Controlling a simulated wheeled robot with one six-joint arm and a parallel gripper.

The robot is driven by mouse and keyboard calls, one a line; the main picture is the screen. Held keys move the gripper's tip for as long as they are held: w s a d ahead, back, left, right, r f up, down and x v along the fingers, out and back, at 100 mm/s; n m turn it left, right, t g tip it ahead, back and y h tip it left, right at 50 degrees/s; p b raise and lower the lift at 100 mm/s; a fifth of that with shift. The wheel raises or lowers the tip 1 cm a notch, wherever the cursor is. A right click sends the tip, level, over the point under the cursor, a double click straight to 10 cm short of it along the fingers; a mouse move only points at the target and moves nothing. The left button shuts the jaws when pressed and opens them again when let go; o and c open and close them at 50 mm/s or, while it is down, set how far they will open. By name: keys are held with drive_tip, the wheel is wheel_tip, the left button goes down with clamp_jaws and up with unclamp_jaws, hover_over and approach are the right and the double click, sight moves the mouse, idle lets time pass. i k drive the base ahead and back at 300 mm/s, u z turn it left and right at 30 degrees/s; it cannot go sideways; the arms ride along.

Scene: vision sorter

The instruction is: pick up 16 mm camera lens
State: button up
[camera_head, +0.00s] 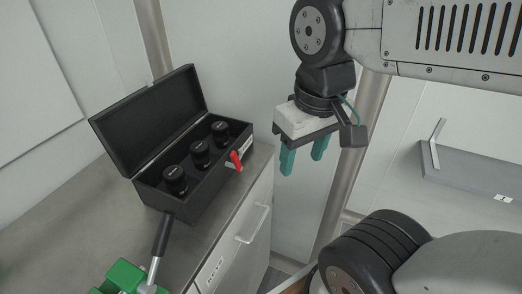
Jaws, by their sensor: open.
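Three black camera lenses stand in a row in an open black case (210,192) on the counter: a near-left lens (175,180), a middle lens (200,154) and a far-right lens (221,133). Their markings are too small to read, so I cannot tell which one is the 16 mm lens. My gripper (303,161) has two teal fingers pointing down, apart, with nothing between them. It hangs to the right of the case, beyond the counter's edge and clear of the lenses.
The case's lid (145,118) stands open at the back. A red piece (236,160) sits at the case's right side. A black-handled lever (162,236) and a green object (124,277) are in front. The grey counter (70,232) is bare at left.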

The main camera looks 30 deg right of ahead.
sight(201, 155)
drive_tip(key=k, duration=1.1)
drive_tip(key=z, duration=0.8)
drive_tip(key=i, duration=1.1)
drive_tip(key=u, duration=0.8)
